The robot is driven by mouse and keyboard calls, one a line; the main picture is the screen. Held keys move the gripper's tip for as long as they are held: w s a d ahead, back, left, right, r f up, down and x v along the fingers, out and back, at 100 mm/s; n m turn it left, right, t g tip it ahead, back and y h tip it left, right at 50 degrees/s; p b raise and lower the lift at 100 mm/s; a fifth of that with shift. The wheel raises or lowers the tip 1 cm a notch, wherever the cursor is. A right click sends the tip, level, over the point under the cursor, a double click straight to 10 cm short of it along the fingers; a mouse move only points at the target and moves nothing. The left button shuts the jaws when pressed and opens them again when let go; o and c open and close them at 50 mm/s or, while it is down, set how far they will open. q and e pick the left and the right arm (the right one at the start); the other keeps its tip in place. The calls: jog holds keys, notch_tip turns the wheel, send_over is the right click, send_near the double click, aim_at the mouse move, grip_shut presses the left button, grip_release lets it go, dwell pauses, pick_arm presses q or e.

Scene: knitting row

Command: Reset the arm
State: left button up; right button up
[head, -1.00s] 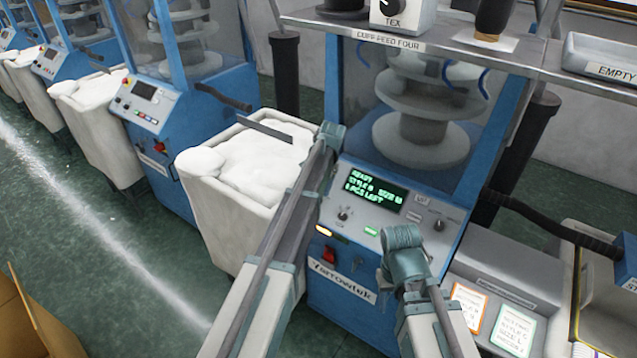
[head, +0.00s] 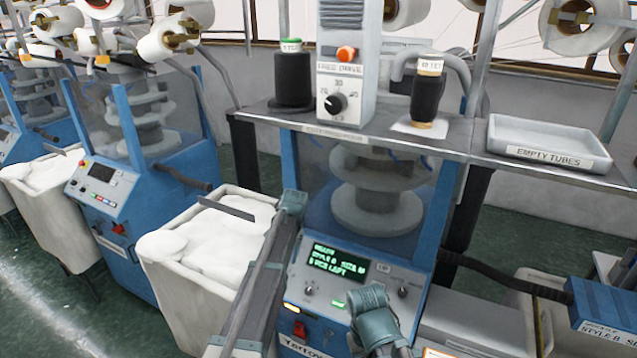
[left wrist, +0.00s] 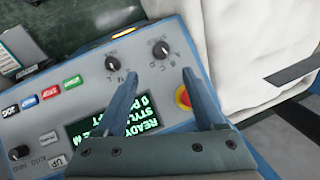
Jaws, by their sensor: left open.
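My left arm reaches in from the left, its wrist (head: 293,202) at the upper left edge of the blue knitting machine's control panel (head: 325,290). In the left wrist view my left gripper (left wrist: 161,72) is open and empty, its two fingers apart over the panel face. The green display (left wrist: 118,125) is partly behind one finger, and a red-and-yellow knob (left wrist: 183,97) is by the other. My right arm (head: 372,315) stands before the panel's lower right; its jaws are not visible.
A white bin (head: 165,275) filled with white fabric stands left of the machine. The shelf (head: 250,117) above holds a black cone (head: 292,78), a dial box (head: 345,60), a second dark cone (head: 424,98) and an EMPTY TUBES tray (head: 530,125). A black bar (head: 500,270) runs right.

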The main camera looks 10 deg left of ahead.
pick_arm(q)
jog(key=s+d+f+n+b, duration=0.1)
jog(key=s+d+f+b, duration=0.2)
jog(key=s, duration=0.8)
jog(key=s+d+f+n+g+b, duration=0.1)
jog(key=s+d+f+b, duration=0.2)
jog(key=s, duration=0.9)
jog(key=s+d+f+b, duration=0.4)
jog(key=s+d, duration=0.3)
jog(key=s, duration=0.5)
jog(key=shift+d+f+n+g+h, duration=0.3)
jog(key=shift+f+n+g+h, duration=0.1)
jog(key=shift+f, duration=0.05)
